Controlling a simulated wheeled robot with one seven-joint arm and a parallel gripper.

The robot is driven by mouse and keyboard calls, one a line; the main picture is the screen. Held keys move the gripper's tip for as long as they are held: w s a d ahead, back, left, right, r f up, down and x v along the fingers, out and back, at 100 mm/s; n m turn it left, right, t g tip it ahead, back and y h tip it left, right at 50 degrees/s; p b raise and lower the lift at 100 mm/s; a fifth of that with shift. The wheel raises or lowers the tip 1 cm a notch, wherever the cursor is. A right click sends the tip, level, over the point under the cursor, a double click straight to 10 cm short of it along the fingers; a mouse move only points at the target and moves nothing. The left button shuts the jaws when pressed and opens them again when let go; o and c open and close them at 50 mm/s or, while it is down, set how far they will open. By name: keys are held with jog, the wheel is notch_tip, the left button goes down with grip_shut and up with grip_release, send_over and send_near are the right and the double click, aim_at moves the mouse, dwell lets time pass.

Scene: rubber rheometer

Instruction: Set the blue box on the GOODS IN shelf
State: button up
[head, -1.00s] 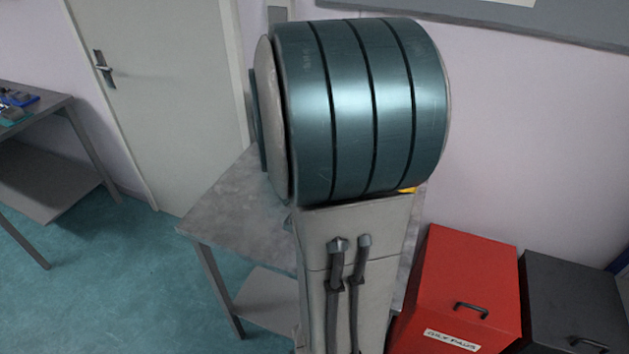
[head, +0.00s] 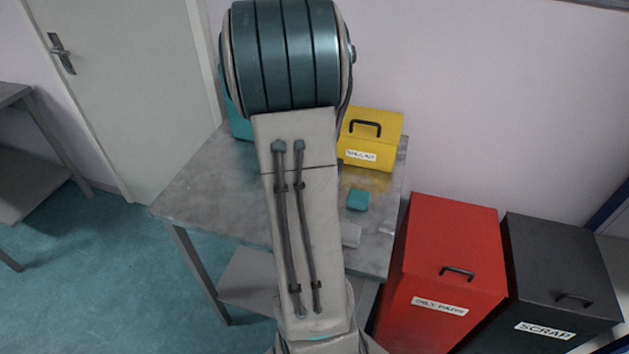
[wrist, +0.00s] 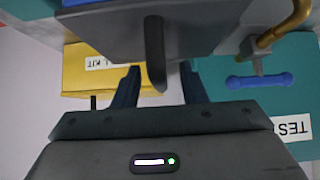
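In the wrist view, a dark grey panel with an upright dark handle (wrist: 155,55) fills the top centre. In the head view my arm hides the gripper and the blue box. No GOODS IN shelf label is readable in either view.
A yellow spill kit box (head: 370,140) stands on the grey table (head: 200,190), with a small teal block (head: 358,200) in front. A teal case (wrist: 290,110) lettered "TES" shows in the wrist view. Red bin (head: 440,260) and black scrap bin (head: 555,270) stand at right.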

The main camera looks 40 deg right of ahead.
jog(key=shift+x, duration=0.85)
grip_shut()
jog(key=shift+r, duration=0.1)
dwell(0.6)
